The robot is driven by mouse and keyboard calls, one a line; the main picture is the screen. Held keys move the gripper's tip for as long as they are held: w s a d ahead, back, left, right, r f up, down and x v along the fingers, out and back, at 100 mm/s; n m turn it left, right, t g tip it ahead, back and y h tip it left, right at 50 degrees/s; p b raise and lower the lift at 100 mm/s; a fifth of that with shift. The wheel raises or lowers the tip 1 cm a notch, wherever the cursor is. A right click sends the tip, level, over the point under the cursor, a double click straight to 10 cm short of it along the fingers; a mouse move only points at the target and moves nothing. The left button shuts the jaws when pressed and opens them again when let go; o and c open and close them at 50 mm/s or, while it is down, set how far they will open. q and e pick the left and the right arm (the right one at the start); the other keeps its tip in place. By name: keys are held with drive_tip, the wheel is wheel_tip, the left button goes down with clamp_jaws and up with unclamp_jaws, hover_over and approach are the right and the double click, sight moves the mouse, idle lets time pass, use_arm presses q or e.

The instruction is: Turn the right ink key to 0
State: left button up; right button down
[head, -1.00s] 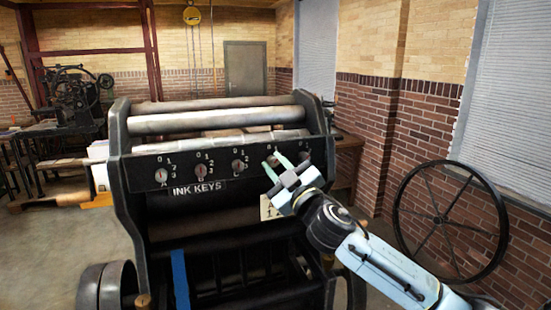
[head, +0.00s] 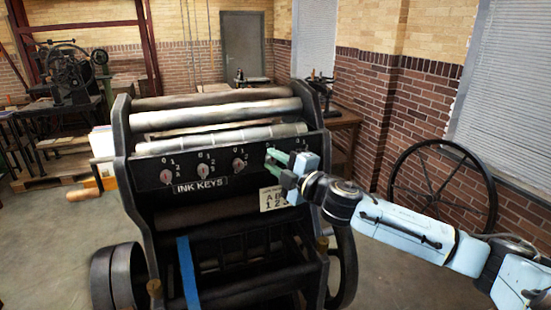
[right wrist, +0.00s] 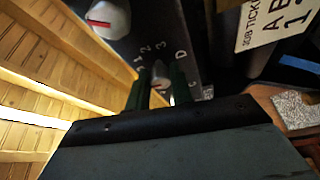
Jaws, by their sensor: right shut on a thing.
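My right gripper (head: 278,161) is at the row of ink keys on the front of the press (head: 185,147). In the right wrist view its two dark green fingers (right wrist: 160,88) are shut on the ink key marked D (right wrist: 160,70). The numbers 1, 2 and 3 show around that key; its pointer setting is hard to read. A larger-looking pale key with a red mark (right wrist: 108,16) is beside it. In the head view keys A (head: 166,176), B (head: 203,170) and C (head: 239,163) are in plain sight, and my gripper and wrist cover the keys to their right.
A job ticket card (head: 273,198) hangs below the key row, partly covered by my wrist. A large spoked wheel (head: 442,190) stands by the brick wall at right. A wooden table (head: 345,120) is behind the press.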

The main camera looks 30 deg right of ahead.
idle(0.4)
drive_tip(key=c, duration=1.2)
unclamp_jaws()
drive_tip(key=shift+c, duration=0.2)
drive_tip(key=shift+s+d+f, duration=0.1)
drive_tip(key=shift+s+f, duration=0.1)
drive_tip(key=shift+s, duration=0.35)
drive_tip(key=s+d+b, duration=0.2)
drive_tip(key=s+b, duration=0.1)
drive_tip(key=s, duration=0.9)
drive_tip(key=shift+f+b, duration=0.2)
drive_tip(key=shift+b, duration=0.1)
